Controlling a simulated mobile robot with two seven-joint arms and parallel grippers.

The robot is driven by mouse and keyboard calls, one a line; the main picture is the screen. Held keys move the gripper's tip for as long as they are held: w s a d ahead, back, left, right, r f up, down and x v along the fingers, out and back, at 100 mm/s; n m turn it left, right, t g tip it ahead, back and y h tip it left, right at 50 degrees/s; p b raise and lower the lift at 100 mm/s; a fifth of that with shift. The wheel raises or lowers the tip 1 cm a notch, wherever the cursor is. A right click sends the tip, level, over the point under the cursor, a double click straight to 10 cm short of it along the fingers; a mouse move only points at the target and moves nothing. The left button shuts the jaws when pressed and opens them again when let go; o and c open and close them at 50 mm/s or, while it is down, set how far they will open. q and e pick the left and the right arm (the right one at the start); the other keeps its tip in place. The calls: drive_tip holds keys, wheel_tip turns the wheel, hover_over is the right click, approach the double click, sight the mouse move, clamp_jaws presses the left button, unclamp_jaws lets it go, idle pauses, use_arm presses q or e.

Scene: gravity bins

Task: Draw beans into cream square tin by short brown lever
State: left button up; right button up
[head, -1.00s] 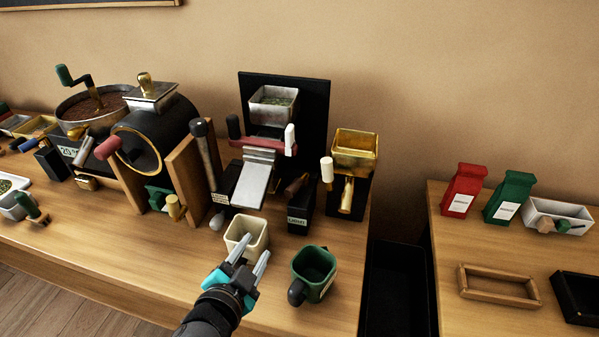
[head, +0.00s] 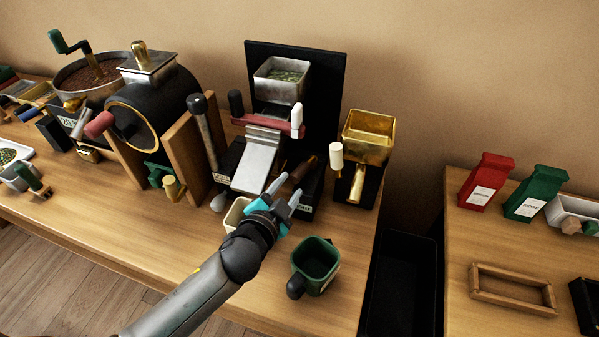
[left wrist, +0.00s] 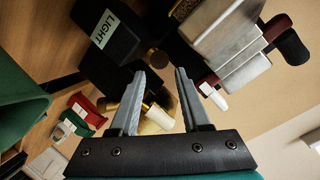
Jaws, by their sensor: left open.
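The cream square tin (head: 234,214) stands on the bench below the dispensers in the head view, partly hidden by my left gripper. The short brown lever (head: 303,169) sticks out of a small black box (head: 311,200) beside the silver chute. In the left wrist view the box (left wrist: 105,35) reads LIGHT, and the lever's round brown end (left wrist: 157,58) shows just beyond the fingertips. My left gripper (head: 290,186) is open and empty, its fingers pointing at the lever, apparently apart from it. In the left wrist view the fingers (left wrist: 161,74) are spread. No beans are visible in the tin.
A green mug (head: 317,262) stands right of my left wrist. A silver chute (head: 257,158) and a gold dispenser (head: 369,138) with a white-knobbed lever (head: 336,155) flank the box. A black drum (head: 150,125) stands left. A dark bin (head: 402,285) fills the gap between benches.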

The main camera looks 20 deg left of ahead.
sight(296, 178)
use_arm(q)
drive_tip(key=x, duration=0.7)
drive_tip(key=shift+w+f+b, duration=0.1)
drive_tip(key=shift+w+b, duration=0.15)
drive_tip(key=shift+b, duration=0.1)
clamp_jaws()
idle(1.1)
